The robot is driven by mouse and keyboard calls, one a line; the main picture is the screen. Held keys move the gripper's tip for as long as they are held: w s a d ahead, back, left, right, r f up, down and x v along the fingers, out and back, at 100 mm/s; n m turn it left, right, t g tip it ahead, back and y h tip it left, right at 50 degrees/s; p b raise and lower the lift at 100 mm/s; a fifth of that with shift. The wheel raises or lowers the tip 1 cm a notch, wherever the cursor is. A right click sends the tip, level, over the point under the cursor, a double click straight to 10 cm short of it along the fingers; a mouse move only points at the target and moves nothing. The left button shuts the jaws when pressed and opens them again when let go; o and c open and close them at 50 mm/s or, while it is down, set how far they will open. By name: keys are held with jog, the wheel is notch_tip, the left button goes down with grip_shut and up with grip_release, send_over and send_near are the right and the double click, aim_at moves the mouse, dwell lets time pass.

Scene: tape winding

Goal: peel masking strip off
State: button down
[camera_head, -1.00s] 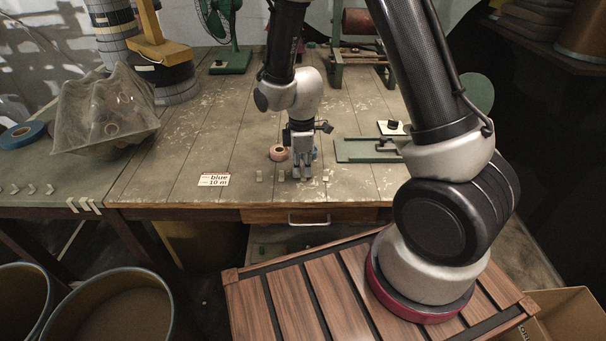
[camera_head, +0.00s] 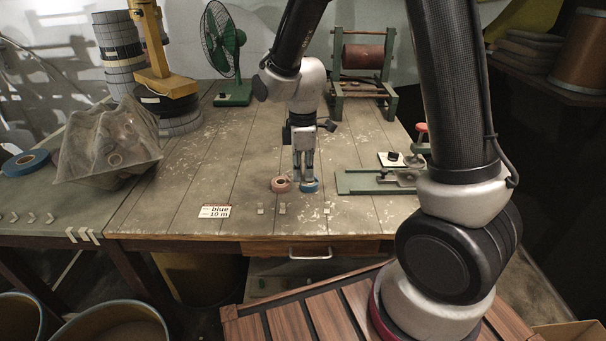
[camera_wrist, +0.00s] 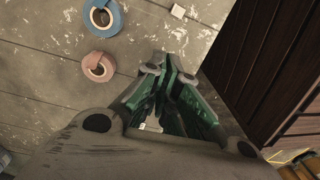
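A blue tape roll (camera_head: 309,186) and a pink tape roll (camera_head: 280,184) lie side by side on the wooden table. Both also show at the upper left of the wrist view, blue (camera_wrist: 118,18) and pink (camera_wrist: 108,68). Small pale tabs (camera_head: 261,208) (camera_head: 283,208) (camera_head: 326,209) lie near the front edge, with a wider gap before the right one. My gripper (camera_head: 303,176) points down close to the blue roll in the head view. Its fingers look close together in the wrist view (camera_wrist: 168,70); a small pale bit shows between them. I cannot make out a masking strip.
A label card (camera_head: 215,211) reads "blue 10 m". A green metal fixture (camera_head: 365,184) lies right of the rolls. A green fan (camera_head: 232,95) and a stand with a red roller (camera_head: 362,57) stand behind. A draped grey cover (camera_head: 107,150) is at left.

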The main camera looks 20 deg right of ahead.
jog(key=shift+r, duration=0.2)
jog(key=shift+r, duration=1.55)
